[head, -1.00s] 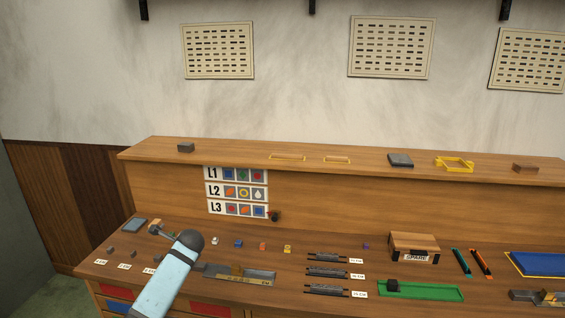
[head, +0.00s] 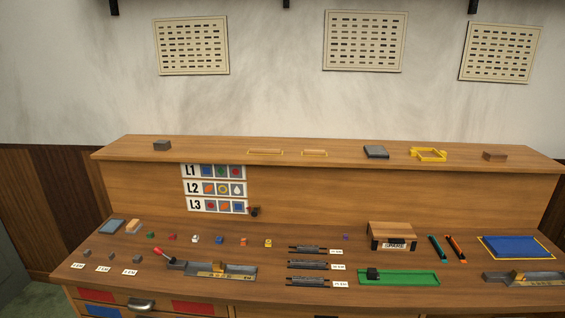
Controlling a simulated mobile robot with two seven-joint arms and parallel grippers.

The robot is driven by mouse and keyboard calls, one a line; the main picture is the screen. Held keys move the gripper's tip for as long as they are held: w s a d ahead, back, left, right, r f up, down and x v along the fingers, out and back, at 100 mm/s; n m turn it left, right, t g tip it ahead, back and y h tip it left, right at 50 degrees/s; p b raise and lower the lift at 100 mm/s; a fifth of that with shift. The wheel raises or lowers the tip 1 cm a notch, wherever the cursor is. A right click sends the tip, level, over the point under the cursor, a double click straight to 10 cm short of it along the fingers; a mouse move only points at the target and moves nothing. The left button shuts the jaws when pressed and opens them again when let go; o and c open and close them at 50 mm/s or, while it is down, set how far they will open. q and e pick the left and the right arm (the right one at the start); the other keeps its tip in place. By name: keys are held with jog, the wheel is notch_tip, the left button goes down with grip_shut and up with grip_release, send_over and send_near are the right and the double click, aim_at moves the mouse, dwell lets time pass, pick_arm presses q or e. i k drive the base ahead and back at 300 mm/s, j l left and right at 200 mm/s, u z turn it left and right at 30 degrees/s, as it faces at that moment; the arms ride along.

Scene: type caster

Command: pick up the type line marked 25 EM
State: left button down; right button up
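Three dark type lines lie one behind another on the bench, each with a small white label at its right end. They are the back line (head: 308,250), the middle line (head: 308,265) and the front line (head: 306,282). The label of the back line (head: 339,252), of the middle line (head: 337,267) and of the front line (head: 340,283) are too small to read surely, so I cannot tell which is marked 25 EM. All three lie flat and apart. Neither of my grippers is in view.
Left of the lines is a grey composing stick (head: 215,270) with a brass piece. To the right are a green tray (head: 415,279) with a dark block, a wooden box (head: 392,234), two pens and a blue pad (head: 515,247). A raised shelf (head: 340,154) runs behind.

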aim_at(310, 280)
jog(key=l+u, duration=0.15)
jog(key=u, duration=0.5)
jog(key=l+u, duration=0.3)
jog(key=l, duration=0.25)
jog(key=l+u, duration=0.3)
jog(key=l, duration=0.25)
